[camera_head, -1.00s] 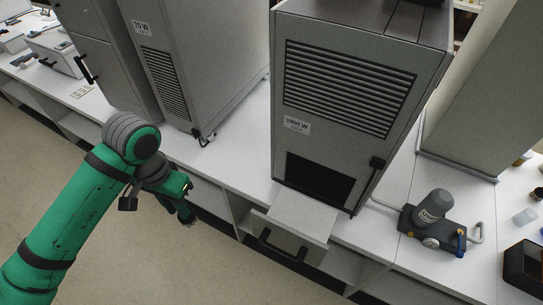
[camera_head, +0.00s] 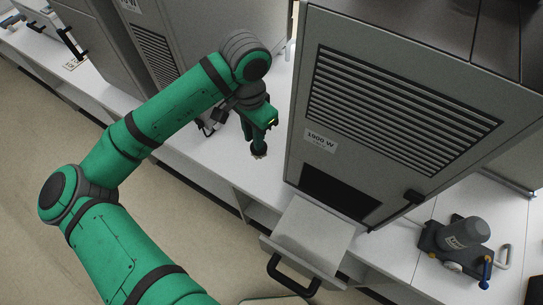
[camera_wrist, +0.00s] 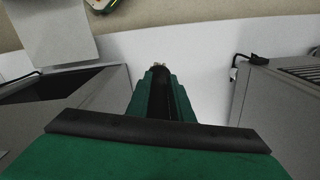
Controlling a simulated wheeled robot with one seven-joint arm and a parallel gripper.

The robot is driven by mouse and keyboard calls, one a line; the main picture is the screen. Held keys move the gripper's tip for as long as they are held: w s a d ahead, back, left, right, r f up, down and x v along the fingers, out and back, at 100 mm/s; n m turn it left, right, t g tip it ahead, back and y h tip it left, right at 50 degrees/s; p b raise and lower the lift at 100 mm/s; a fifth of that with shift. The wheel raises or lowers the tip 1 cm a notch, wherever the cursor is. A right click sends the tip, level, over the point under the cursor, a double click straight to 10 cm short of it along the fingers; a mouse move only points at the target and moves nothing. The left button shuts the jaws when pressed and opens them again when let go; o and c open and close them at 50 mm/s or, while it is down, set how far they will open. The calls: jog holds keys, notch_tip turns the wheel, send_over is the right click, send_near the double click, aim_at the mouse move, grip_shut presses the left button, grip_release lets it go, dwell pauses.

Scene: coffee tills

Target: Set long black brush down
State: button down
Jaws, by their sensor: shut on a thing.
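My gripper (camera_head: 258,150) points down at the white counter (camera_head: 200,165), in the gap between the two tall grey machines. In the wrist view my gripper (camera_wrist: 158,72) is shut on the long black brush (camera_wrist: 159,95), which lies between the green fingers. A small pale brownish end (camera_wrist: 159,64) shows beyond the fingertips. In the head view the fingers hide most of the brush, and its end is at or just above the counter; I cannot tell if it touches.
The grey machine marked 1900 W (camera_head: 400,110) stands close right of my gripper, with a pulled-out drawer (camera_head: 312,236) below it. Another grey machine (camera_head: 150,45) stands to the left. A grey device with a blue handle (camera_head: 456,245) sits at the right. Counter around the gripper is clear.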

aim_at(257, 156)
notch_tip(257, 156, down, 5)
jog(key=shift+a+f, duration=0.1)
jog(key=shift+f, duration=0.05)
jog(key=shift+s+d+f, duration=0.2)
jog(key=shift+d+f, duration=0.35)
jog(key=shift+f, duration=0.35)
jog(key=shift+a+f, duration=0.15)
jog(key=shift+f, duration=0.55)
jog(key=shift+a+f, duration=0.1)
jog(key=shift+f, duration=0.55)
jog(key=shift+w+f, duration=0.1)
jog(key=shift+f, duration=0.05)
jog(key=c, duration=1.6)
grip_release()
jog(key=shift+o, duration=0.2)
notch_tip(257, 156, up, 12)
jog(key=shift+r, duration=0.15)
